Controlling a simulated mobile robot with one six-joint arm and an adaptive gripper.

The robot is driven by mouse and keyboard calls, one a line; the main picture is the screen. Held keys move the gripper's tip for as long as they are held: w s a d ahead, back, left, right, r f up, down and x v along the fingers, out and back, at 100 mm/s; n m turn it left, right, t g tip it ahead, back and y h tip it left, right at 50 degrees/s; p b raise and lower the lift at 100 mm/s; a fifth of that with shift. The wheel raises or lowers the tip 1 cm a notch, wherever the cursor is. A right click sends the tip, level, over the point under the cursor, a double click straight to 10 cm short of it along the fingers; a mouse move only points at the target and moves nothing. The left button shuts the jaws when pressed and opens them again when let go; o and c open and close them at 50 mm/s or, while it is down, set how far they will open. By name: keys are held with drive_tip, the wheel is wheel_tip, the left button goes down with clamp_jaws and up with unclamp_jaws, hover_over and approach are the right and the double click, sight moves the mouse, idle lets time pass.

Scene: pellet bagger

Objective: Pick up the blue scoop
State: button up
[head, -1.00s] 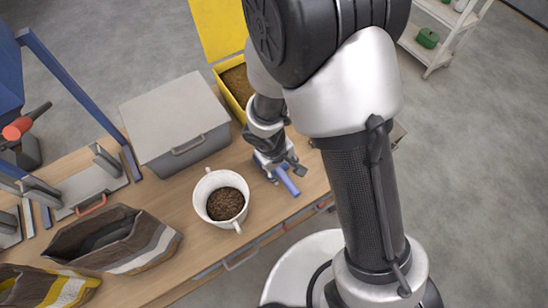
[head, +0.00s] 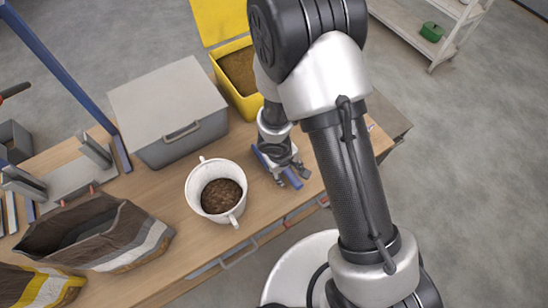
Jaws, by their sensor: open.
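The blue scoop (head: 292,179) lies on the wooden workbench, to the right of the white bucket. Only part of its blue body shows; the rest is hidden under my gripper. My gripper (head: 290,174) is open and points down over the scoop, very close to it. I cannot tell whether the fingers touch the scoop or stand on both sides of it.
The white bucket (head: 197,196) with brown pellets stands left of my gripper. A grey lidded box (head: 165,105) and an open yellow bin (head: 247,108) of brown material stand behind. Open bags (head: 130,235) lie at the left front. The bench right of the scoop looks clear.

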drive_tip(key=shift+c, duration=0.2)
clamp_jaws()
idle(0.4)
